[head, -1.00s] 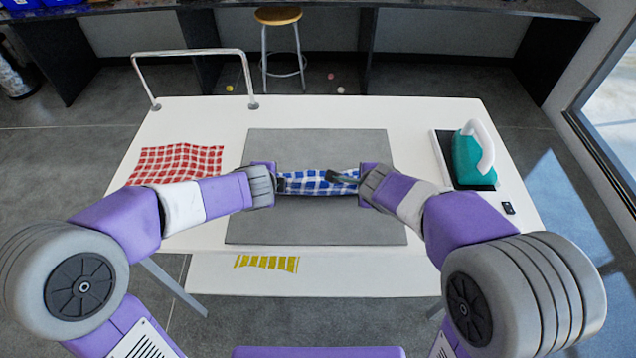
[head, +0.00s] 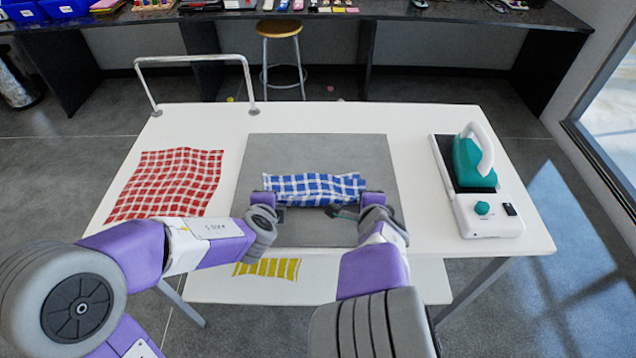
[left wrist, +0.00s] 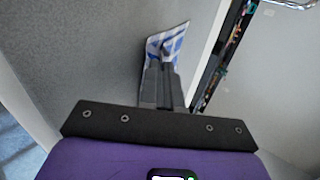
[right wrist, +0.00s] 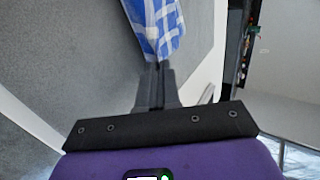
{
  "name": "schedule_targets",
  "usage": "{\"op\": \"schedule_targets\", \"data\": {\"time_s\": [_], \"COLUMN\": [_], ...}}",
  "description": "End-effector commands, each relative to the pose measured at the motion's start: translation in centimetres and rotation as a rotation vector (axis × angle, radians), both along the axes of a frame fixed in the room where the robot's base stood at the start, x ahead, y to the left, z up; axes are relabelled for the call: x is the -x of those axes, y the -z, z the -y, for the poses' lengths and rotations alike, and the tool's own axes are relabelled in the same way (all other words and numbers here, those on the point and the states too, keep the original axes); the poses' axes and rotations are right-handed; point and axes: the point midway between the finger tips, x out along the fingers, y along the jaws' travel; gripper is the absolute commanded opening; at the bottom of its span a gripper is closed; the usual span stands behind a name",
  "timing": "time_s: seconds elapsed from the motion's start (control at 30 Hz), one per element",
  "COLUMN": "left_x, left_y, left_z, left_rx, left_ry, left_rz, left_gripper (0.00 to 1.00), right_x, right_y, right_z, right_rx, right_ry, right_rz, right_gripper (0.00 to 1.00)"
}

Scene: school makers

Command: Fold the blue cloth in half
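The blue-and-white checked cloth (head: 315,186) lies as a wide, rumpled strip on the grey mat (head: 375,228). My left gripper (head: 282,205) is at its near edge, towards the left. In the left wrist view its fingers (left wrist: 163,70) are together, with the cloth (left wrist: 172,38) at their tips. My right gripper (head: 338,211) is at the near edge, towards the right. In the right wrist view its fingers (right wrist: 156,80) are also together, with the cloth (right wrist: 157,25) at their tips. Both look shut on the cloth, though the exact grip is small. The cloth's underside is hidden.
A red checked cloth (head: 168,184) lies left on the white table (head: 415,150). A teal iron (head: 470,160) stands on its base at the right. A yellow striped cloth (head: 268,268) lies on a lower shelf in front. A metal rail (head: 195,57) rises at the back left.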

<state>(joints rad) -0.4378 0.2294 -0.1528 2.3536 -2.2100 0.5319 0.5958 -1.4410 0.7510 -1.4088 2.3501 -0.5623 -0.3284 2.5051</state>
Motion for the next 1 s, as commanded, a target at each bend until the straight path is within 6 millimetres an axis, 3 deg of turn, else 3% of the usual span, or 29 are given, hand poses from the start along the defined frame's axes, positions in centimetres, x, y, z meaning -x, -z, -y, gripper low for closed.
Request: {"op": "schedule_targets", "data": {"time_s": [0.37,0.67,0.87,1.0], "left_x": [0.0,0.0,0.0,0.4], "left_y": [0.1,0.1,0.0,-1.1], "left_z": [0.0,0.0,0.0,0.1], "left_rx": [0.002,0.002,0.002,0.005], "left_ry": [0.001,0.001,0.001,0.001], "left_rz": [0.011,0.01,0.01,0.015], "left_gripper": [0.0,0.47,0.47,0.47], "right_x": [0.0,0.0,0.0,0.4], "right_y": [0.0,0.0,0.0,-1.1], "right_z": [0.0,0.0,0.0,-0.1], "right_rx": [0.001,0.001,0.001,-0.006], "right_ry": [0.001,0.001,0.001,0.0], "right_rz": [0.012,0.011,0.011,0.015], "right_gripper": [0.0,0.47,0.47,0.47]}}
